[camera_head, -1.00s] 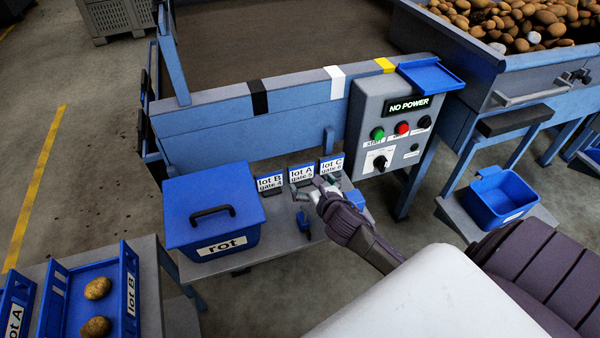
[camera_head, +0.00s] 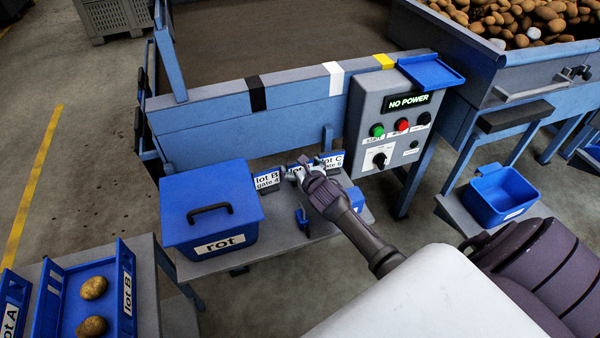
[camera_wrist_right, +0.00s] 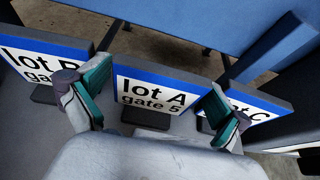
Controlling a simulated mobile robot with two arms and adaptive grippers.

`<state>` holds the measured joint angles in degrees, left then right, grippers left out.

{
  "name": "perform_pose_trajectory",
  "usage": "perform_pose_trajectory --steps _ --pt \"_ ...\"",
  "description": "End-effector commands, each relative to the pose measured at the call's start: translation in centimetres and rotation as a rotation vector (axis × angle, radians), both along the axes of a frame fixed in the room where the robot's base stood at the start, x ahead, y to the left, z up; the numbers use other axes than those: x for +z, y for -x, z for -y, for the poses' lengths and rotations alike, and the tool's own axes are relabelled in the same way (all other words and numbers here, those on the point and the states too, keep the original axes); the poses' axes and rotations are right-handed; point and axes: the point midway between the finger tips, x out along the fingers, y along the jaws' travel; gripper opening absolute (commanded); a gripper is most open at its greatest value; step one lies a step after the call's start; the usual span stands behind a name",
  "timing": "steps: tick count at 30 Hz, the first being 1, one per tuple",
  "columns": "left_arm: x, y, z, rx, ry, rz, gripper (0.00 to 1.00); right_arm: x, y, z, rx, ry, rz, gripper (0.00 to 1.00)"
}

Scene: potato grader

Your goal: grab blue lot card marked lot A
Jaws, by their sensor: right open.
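The lot A card (camera_wrist_right: 152,92), white with a blue top edge and marked gate 5, stands upright in a dark base between my right gripper's fingers in the right wrist view. My right gripper (camera_wrist_right: 155,108) is open, one finger on each side of the card; I cannot tell whether they touch it. In the head view the right gripper (camera_head: 296,175) hides most of this card. The lot B card (camera_head: 267,181) stands to its left and the lot C card (camera_head: 331,161) to its right. My left gripper is not in view.
The cards stand on a grey shelf (camera_head: 285,236) beside a blue rot bin (camera_head: 211,215). A control box (camera_head: 387,122) reading NO POWER is to the right. Lot C's card is close to the right finger. A blue tray with potatoes (camera_head: 60,322) is at lower left.

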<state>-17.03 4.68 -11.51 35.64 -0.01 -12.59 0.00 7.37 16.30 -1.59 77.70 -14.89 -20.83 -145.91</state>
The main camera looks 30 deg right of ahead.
Motion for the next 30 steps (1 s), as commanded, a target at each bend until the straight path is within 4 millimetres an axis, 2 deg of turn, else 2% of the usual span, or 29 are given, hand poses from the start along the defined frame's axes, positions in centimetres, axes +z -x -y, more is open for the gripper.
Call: perform_pose_trajectory --steps 2,10,17,20,30 --pt "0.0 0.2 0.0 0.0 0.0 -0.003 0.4 0.0 0.0 0.0 0.0 0.0 0.0 0.98" --pt "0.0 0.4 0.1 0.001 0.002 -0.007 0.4 0.0 0.1 0.0 0.0 0.0 -0.001 0.53" --pt "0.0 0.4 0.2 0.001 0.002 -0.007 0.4 0.1 0.0 0.0 0.0 0.0 0.0 0.52" --pt "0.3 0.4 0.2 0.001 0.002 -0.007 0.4 1.0 0.0 0.1 0.0 0.003 0.001 0.52" --pt "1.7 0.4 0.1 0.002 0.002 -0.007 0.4 7.7 0.0 0.1 0.002 0.005 0.003 0.52"
